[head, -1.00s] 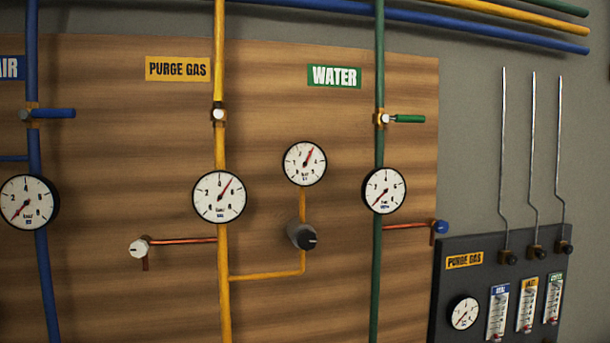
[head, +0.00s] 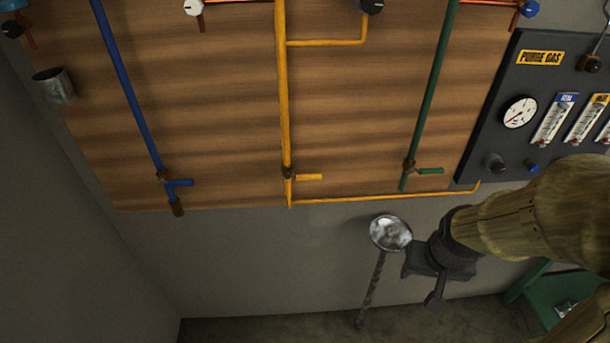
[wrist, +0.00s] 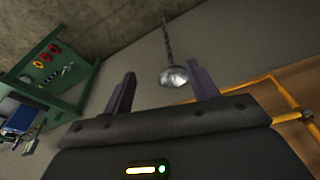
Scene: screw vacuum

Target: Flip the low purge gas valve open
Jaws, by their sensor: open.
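The low purge gas valve has a yellow handle (head: 309,177) near the bottom of the yellow pipe (head: 284,100) in the head view. The handle points right, crosswise to the pipe.
A round metal dish on a stand (head: 390,233) is near my gripper. Blue (head: 180,183) and green (head: 430,171) handles flank the valve. A dark gauge panel (head: 530,90) is at right. A green bench (wrist: 60,75) is at left in the wrist view.

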